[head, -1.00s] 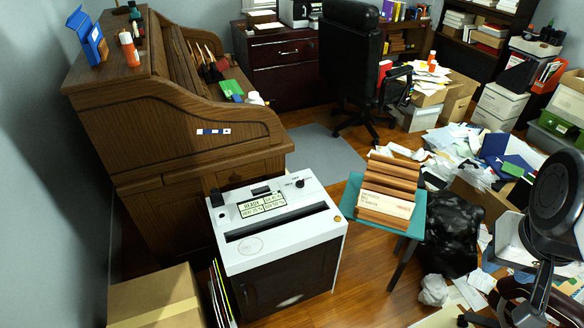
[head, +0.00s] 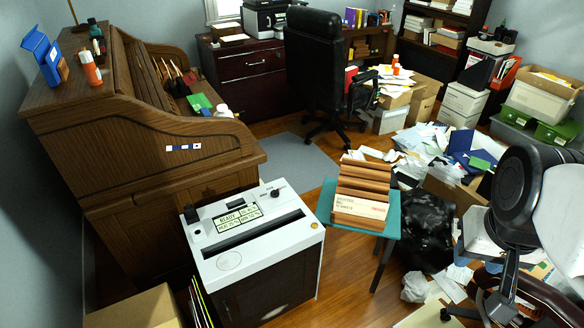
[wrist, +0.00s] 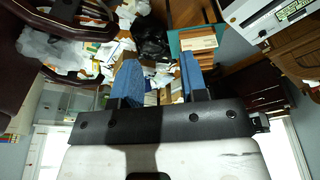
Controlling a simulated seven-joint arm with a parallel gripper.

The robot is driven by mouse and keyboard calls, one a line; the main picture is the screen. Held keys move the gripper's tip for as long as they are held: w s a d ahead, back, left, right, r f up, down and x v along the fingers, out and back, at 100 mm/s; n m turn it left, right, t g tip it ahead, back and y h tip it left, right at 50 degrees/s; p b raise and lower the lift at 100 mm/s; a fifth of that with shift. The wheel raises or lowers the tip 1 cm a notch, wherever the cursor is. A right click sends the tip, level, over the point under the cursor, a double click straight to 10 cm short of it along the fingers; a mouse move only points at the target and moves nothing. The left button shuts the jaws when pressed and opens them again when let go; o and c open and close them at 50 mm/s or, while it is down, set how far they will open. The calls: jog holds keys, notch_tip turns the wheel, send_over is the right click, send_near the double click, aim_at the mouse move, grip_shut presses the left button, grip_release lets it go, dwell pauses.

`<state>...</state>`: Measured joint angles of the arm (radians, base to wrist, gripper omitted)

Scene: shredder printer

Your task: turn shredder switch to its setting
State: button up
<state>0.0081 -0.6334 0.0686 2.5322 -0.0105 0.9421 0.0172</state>
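The shredder (head: 228,260) is a white-topped box with a dark cabinet front, standing on the wood floor in the head view. Its top has a dark slot, a display reading "READY", a black round knob (head: 275,194) near the back right corner, and other small dark controls at the back and left. The setting the knob points to is too small to read. In the wrist view, part of the shredder's white top (wrist: 262,14) shows at the upper right. My gripper (wrist: 159,62) shows two blue fingers spread apart with nothing between them, away from the shredder.
A brown rolltop desk (head: 130,150) stands left of the shredder. A teal stool (head: 391,215) with brown folders is on its right. A cardboard box (head: 140,308) is at front left. Black bag (head: 425,230) and paper piles clutter the right. Some floor is clear between shredder and stool.

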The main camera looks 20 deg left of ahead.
jog(key=shift+w, duration=0.1)
jog(key=shift+c, duration=0.3)
jog(key=w+a+f, duration=0.1)
jog(key=w+a, duration=0.3)
jog(key=w, duration=0.5)
jog(key=w+a+m+g, duration=0.1)
jog(key=w+a, duration=0.4)
jog(key=w, duration=0.4)
jog(key=w+a+f, duration=0.1)
jog(key=w+a, duration=0.3)
jog(key=w, duration=0.5)
jog(key=w+a+f, duration=1)
jog(key=w+a, duration=0.4)
jog(key=shift+m+g, duration=0.8)
jog(key=shift+m, duration=0.1)
jog(key=w+a+f, duration=0.3)
jog(key=a+f, duration=0.4)
jog(key=f, duration=0.1)
jog(key=w+a+f, duration=0.3)
jog(key=a+f, duration=0.5)
jog(key=f, duration=0.1)
jog(key=w+a+f, duration=0.3)
jog(key=a+f, duration=0.5)
jog(key=shift+w+a+f, duration=0.1)
jog(key=shift+w+f, duration=0.15)
jog(key=shift+w, duration=0.05)
jog(key=shift+a+f, duration=0.2)
jog(key=shift+f, duration=0.15)
